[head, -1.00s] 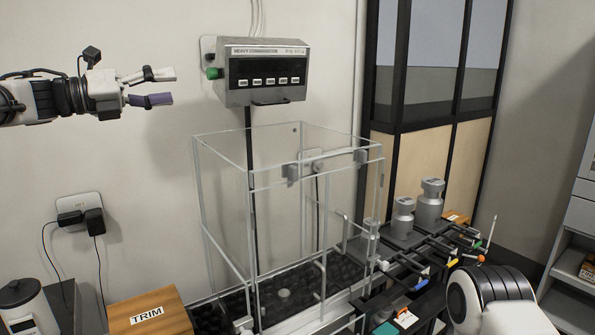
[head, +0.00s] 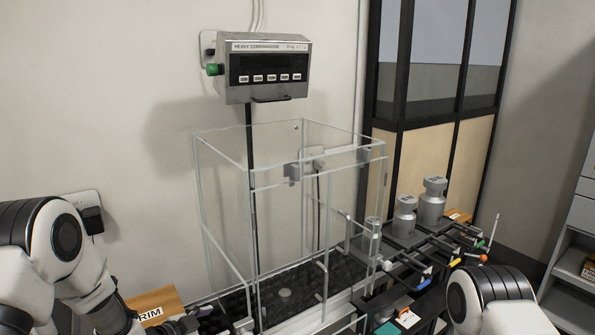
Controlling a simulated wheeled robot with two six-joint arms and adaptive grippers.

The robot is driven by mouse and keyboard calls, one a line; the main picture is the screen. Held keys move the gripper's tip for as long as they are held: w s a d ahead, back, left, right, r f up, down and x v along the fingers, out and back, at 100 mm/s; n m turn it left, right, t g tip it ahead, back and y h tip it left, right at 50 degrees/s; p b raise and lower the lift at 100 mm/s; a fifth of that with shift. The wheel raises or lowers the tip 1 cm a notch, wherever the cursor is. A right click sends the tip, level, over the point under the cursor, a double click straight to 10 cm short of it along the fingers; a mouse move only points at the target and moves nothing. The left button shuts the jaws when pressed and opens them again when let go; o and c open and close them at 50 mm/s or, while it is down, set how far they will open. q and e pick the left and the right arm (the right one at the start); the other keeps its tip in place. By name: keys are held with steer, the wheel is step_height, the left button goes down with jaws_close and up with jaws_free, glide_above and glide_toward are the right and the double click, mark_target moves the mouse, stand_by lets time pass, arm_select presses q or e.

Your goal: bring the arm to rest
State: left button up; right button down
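My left arm comes in at the lower left, bent downward. Only a small grey and dark part of what looks like my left gripper (head: 184,324) shows at the bottom edge, beside the TRIM box (head: 152,308). Its fingers cannot be made out, nor whether it holds anything. A rounded white and black link of my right arm shows at the lower right. My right gripper is out of view.
A clear-walled weighing enclosure (head: 250,222) stands in the middle, below a wall-mounted display (head: 266,68). To its right is a black rack (head: 415,262) with several metal weights (head: 404,215). The space above the enclosure is free.

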arm_select(q)
steer(key=s+a+f+n+g+y, duration=0.2)
steer(key=s+f+n+g+y, duration=0.4)
steer(key=s+f, duration=1.15)
steer(key=s+a+n+g, duration=0.1)
steer(key=s+n+g, duration=0.1)
steer(key=s, duration=0.9)
steer(key=s+a+f+n+g, duration=0.1)
steer(key=s+n, duration=0.3)
steer(key=s, duration=0.7)
steer(key=shift+a+f+g, duration=0.3)
steer(key=shift+a+g, duration=0.25)
steer(key=shift+g, duration=0.25)
steer(key=shift+w, duration=0.1)
steer(key=shift+c, duration=0.3)
